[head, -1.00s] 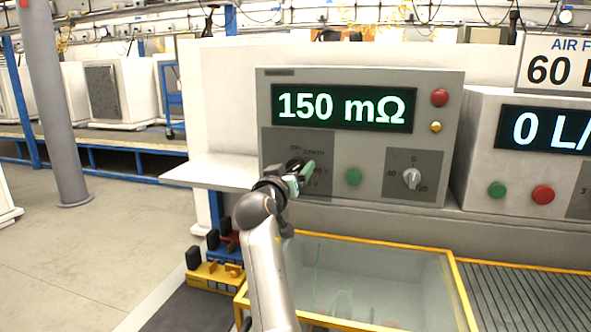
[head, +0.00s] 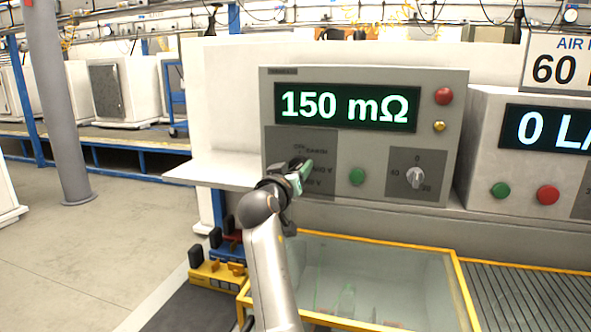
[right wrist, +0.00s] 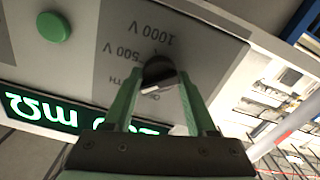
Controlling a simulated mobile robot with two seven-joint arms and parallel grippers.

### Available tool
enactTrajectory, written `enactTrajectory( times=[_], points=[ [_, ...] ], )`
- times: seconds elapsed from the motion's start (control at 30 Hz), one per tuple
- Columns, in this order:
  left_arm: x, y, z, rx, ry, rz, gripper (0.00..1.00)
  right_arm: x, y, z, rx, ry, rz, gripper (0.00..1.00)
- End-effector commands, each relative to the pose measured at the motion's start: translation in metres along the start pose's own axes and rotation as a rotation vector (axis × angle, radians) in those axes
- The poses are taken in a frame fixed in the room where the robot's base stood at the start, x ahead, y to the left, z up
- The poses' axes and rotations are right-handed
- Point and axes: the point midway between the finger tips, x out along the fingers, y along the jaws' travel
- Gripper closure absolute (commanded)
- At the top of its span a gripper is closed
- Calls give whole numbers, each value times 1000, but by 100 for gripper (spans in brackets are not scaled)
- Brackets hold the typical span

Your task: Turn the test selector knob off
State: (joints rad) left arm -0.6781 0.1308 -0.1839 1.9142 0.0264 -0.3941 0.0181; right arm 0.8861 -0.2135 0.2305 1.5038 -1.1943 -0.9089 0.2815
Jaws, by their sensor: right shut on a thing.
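The test selector knob (right wrist: 158,72) is a dark round knob on a dark grey panel (head: 319,191) printed with "1000 V", "500 V", "EARTH" and an off mark. In the right wrist view it sits between the tips of my right gripper's green fingers (right wrist: 160,84), which are shut on it. A light patch shows on the knob's side; I cannot tell surely which mark it points to. In the head view my right gripper (head: 300,172) is at this panel and mostly hides the knob. My left gripper is not in view.
The tester's display (head: 347,106) reads "150 mΩ". A green button (head: 357,177), a second grey knob (head: 415,177), a red button (head: 444,96) and a yellow one (head: 439,126) are on its face. A yellow-edged glass-topped box (head: 385,241) stands below, beside my arm.

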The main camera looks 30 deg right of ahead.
Motion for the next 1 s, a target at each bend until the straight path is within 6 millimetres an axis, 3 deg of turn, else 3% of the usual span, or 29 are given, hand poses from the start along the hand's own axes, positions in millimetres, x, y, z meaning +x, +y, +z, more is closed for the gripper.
enactTrajectory(
  times=[0.13, 0.47, 1.0],
  points=[
    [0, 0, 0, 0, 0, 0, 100, 0, 0, 0, 0, 0, 0, 98],
    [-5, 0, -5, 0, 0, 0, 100, 0, 0, -1, -53, -1, 0, 99],
    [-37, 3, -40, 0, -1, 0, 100, 0, 2, -4, -478, -1, 0, 99]
  ],
)
